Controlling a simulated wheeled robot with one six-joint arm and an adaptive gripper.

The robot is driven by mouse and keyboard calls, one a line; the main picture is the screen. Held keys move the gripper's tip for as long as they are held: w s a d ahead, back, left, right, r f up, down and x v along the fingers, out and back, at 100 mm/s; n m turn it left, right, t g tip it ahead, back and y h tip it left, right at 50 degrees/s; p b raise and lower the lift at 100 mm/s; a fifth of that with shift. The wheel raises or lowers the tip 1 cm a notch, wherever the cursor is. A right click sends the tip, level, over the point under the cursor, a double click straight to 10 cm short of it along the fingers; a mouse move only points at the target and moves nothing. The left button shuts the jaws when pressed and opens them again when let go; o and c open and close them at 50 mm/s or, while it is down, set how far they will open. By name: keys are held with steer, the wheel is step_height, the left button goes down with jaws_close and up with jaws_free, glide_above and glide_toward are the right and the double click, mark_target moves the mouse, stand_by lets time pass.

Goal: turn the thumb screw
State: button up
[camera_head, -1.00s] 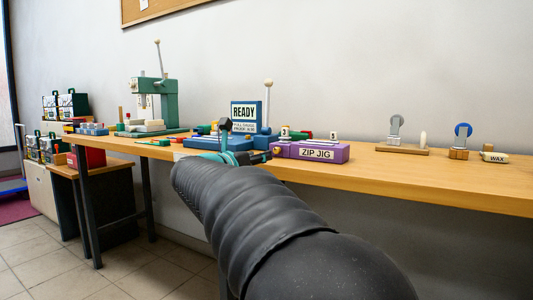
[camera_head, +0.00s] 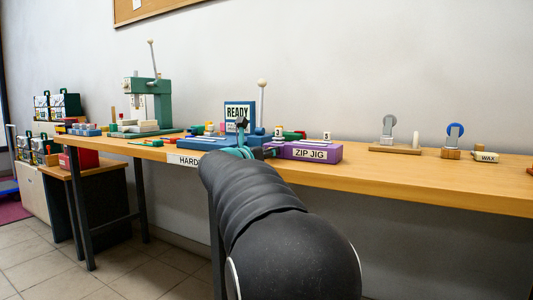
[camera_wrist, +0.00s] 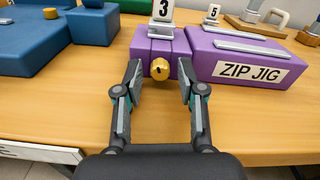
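The thumb screw, a round brass knob (camera_wrist: 160,69), sticks out of the front of a purple block at the left end of the zip jig (camera_wrist: 228,58). My gripper (camera_wrist: 160,80) is open in the wrist view, with one finger on each side of the knob and a gap to both. The fingertips are close to the block's front face; I cannot tell if they touch it. In the head view the zip jig (camera_head: 303,151) shows on the bench, while the knob is hidden behind my arm. My gripper is mostly hidden there too.
A blue fixture (camera_wrist: 30,45) stands just left of the zip jig. Number tags 3 (camera_wrist: 163,10) and 5 (camera_wrist: 212,14) stand on top of the jig. The wooden bench (camera_head: 420,178) is bare in front. A green press (camera_head: 155,95) stands at the left.

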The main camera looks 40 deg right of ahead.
jaws_close()
steer(key=shift+r+n+p, duration=0.15)
steer(key=shift+n+p, duration=0.55)
steer(key=shift+n, duration=0.9)
steer(key=shift+o, duration=1.6)
jaws_free()
steer(key=shift+f, duration=0.2)
